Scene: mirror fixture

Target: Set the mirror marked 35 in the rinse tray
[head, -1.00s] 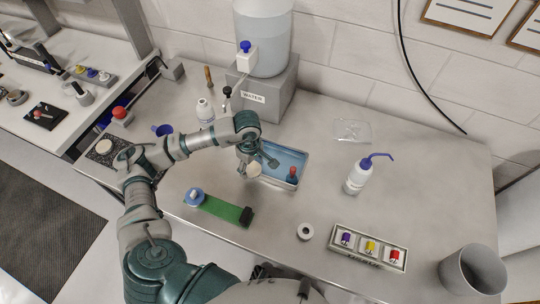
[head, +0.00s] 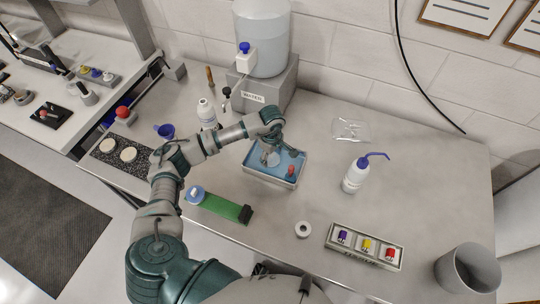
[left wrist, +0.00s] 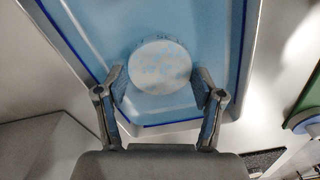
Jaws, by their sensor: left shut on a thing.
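My left gripper (head: 270,152) is over the blue-lined rinse tray (head: 247,172) and is shut on a pale round mirror (head: 268,161). In the left wrist view the mirror (left wrist: 160,66) sits between the two fingers of the gripper (left wrist: 160,84), with the blue tray (left wrist: 222,30) behind it. I cannot tell whether the mirror touches the tray floor. Two more pale discs (head: 128,153) lie on a speckled dark mat (head: 118,163) at the left. My right gripper is not in view.
A green strip (head: 222,206) lies in front of the tray. A wash bottle (head: 354,178) stands to the right, and a water tank (head: 263,45) behind. The bench right of the wash bottle is clear.

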